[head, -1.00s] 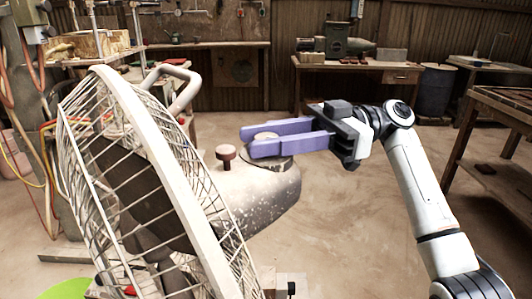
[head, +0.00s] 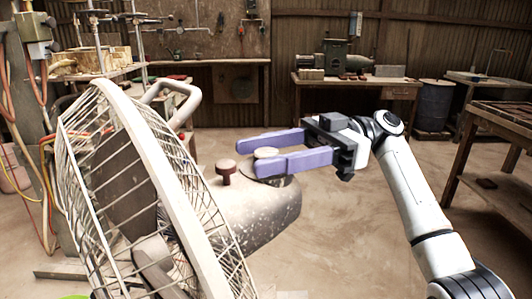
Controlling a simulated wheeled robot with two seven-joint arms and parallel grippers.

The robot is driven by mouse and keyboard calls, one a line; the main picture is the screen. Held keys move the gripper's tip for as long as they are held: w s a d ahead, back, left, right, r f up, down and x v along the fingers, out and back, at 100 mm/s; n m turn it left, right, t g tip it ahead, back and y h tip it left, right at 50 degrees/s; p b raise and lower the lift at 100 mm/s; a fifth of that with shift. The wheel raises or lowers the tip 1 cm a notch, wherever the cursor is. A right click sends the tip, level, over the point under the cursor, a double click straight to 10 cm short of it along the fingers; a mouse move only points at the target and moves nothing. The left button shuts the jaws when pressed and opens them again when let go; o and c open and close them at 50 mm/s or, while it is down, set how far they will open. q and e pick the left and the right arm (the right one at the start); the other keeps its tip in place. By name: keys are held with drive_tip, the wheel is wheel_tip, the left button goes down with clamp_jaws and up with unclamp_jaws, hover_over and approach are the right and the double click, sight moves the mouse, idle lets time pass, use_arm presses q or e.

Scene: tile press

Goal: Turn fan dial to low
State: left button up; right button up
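The fan (head: 150,190) stands at the left, its wire cage facing left and its speckled motor housing (head: 258,212) reaching right. A round pale dial (head: 266,153) sits on a disc on top of the housing. A dark red knob (head: 226,168) stands to its left. My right gripper (head: 246,155) comes in from the right with its two purple fingers spread. The dial lies between the fingers, and a gap shows on its far side; contact with the near finger is unclear. My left gripper is out of view.
A workbench (head: 358,80) with a vise and a blue barrel (head: 435,105) stand at the back. A wooden table (head: 500,112) is at the right. Orange and yellow hoses hang at the left. The floor between is open.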

drive_tip(key=v, duration=1)
drive_tip(key=shift+d, duration=0.2)
